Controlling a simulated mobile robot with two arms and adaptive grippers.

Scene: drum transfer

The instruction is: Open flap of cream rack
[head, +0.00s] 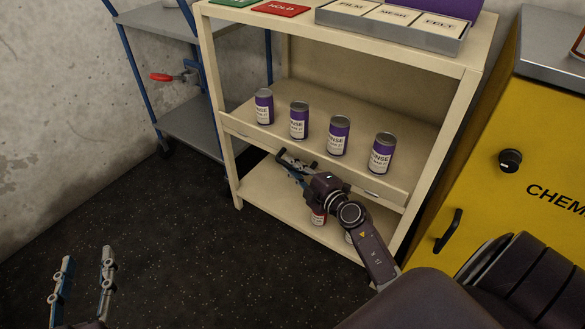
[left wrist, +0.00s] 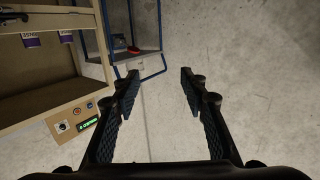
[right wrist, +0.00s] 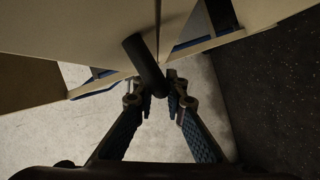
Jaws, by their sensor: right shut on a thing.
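The cream rack (head: 480,58) stands against the wall in the head view. Its flap, a cream board (head: 352,179), runs along the front of the middle shelf. My right gripper (head: 297,165) is at the flap's front, below the cans. In the right wrist view my right gripper (right wrist: 160,102) is shut on a dark bar-like handle (right wrist: 146,62) against a cream panel. My left gripper (head: 82,268) is open and empty over the floor, apart from the rack. It also shows open in the left wrist view (left wrist: 160,75).
Several purple cans (head: 338,137) stand on the middle shelf behind the flap. Red-labelled cans on the lower shelf are partly hidden by my arm. A blue-framed trolley (head: 135,80) stands left, a yellow cabinet (head: 510,210) right. The floor (head: 170,250) in front is clear.

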